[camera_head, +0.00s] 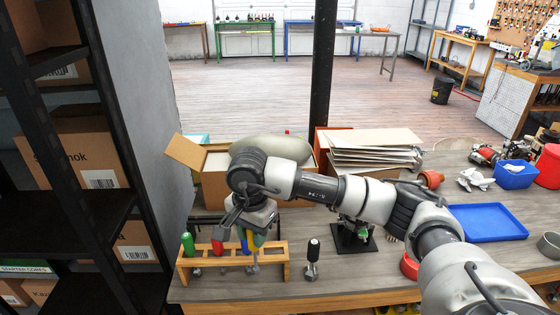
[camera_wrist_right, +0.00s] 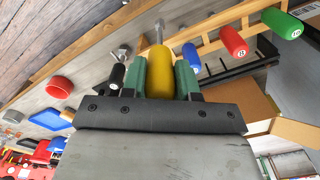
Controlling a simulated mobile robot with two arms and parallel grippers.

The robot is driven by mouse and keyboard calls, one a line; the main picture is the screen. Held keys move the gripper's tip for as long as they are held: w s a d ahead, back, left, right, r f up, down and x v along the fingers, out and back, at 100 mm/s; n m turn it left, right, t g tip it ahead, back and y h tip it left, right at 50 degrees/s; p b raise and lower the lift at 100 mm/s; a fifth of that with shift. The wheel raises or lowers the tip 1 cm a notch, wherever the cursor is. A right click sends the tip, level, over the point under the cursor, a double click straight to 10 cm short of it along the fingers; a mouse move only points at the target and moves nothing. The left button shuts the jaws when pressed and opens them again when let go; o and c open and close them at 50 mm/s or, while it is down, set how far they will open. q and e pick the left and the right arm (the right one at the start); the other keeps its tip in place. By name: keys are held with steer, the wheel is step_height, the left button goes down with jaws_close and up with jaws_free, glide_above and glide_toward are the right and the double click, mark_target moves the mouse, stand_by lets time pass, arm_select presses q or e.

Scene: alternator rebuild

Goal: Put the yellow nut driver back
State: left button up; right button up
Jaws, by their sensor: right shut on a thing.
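The yellow nut driver (camera_wrist_right: 160,75) is held by its handle between the green fingers of my right gripper (camera_wrist_right: 160,80) in the right wrist view. In the head view my right gripper (camera_head: 254,232) is over the right part of the wooden rack (camera_head: 272,248); a little of the yellow handle (camera_head: 259,240) shows beneath it. The driver's shaft points down at the rack's right end; I cannot tell whether it sits in a slot. Green (camera_head: 188,244), red (camera_head: 218,247) and blue (camera_head: 243,240) drivers stand in the rack. My left gripper is not in view.
A black-handled driver (camera_head: 313,252) stands on the workbench right of the rack. Behind are an open cardboard box (camera_head: 214,185) and a black stand (camera_head: 352,240). A blue tray (camera_head: 488,222) lies at right. A dark shelf (camera_head: 95,205) rises close on the left.

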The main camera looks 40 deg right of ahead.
arm_select(q)
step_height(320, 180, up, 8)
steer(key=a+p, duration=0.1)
steer(key=p, duration=0.5)
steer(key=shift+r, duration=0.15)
arm_select(e)
steer(key=w+d+r+m, duration=0.3)
steer(key=d+m, duration=0.5)
steer(key=m, duration=0.6)
steer(key=shift+w+r, duration=0.15)
steer(key=shift+w, duration=0.3)
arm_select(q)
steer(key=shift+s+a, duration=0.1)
arm_select(e)
steer(key=shift+d, duration=0.1)
arm_select(q)
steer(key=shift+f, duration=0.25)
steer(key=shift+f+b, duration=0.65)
steer(key=shift+b, duration=0.15)
arm_select(e)
steer(key=shift+f, duration=0.9)
